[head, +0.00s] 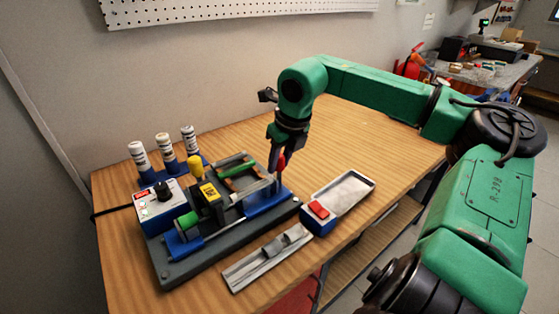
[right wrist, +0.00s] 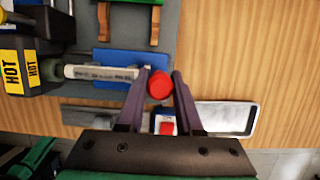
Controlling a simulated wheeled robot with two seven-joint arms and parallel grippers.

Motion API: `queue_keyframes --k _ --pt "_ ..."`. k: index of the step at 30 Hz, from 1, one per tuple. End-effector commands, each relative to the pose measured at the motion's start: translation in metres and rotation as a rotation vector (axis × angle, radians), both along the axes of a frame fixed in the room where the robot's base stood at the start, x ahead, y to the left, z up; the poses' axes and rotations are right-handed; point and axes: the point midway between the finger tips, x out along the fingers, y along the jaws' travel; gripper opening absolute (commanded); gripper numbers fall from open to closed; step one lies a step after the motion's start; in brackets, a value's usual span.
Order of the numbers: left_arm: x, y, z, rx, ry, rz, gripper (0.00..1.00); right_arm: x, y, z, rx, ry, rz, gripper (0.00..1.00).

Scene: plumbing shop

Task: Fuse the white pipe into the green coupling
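The white pipe (head: 257,191) with printed marks lies level on the blue carriage (head: 268,203) at the right end of the machine. It also shows in the right wrist view (right wrist: 100,73), its left end beside the heater block. A green part (head: 187,219), apparently the coupling, sits in the left holder on the heater's other side. The black heater block (head: 208,199) with yellow HOT labels stands between them. My right gripper (right wrist: 161,80) points down at the carriage's right end, its fingers on both sides of the red knob (right wrist: 159,85), apparently touching it. My left gripper is out of view.
A control box (head: 160,203) and several white bottles (head: 163,147) stand at the left. A grey tray (head: 350,188) with a red-topped block (head: 318,211) and a metal holder (head: 266,260) lie in front. The table's right side is clear.

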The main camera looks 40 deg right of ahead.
Motion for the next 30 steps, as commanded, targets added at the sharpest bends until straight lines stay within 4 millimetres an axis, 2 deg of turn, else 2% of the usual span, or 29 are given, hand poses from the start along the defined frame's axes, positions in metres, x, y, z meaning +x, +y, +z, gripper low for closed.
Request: queue_keyframes --k 5,14,24,30 --pt "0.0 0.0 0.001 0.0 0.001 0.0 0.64 0.0 0.001 0.001 -0.001 0.0 0.0 0.04" --pt "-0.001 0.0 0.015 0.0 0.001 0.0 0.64 0.001 0.015 0.002 -0.001 0.002 0.001 0.04" --pt "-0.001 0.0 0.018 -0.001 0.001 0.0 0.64 0.003 0.031 0.001 0.001 0.0 0.001 0.04" --pt "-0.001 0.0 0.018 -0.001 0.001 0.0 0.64 0.004 0.032 0.0 0.003 -0.001 0.001 0.04"
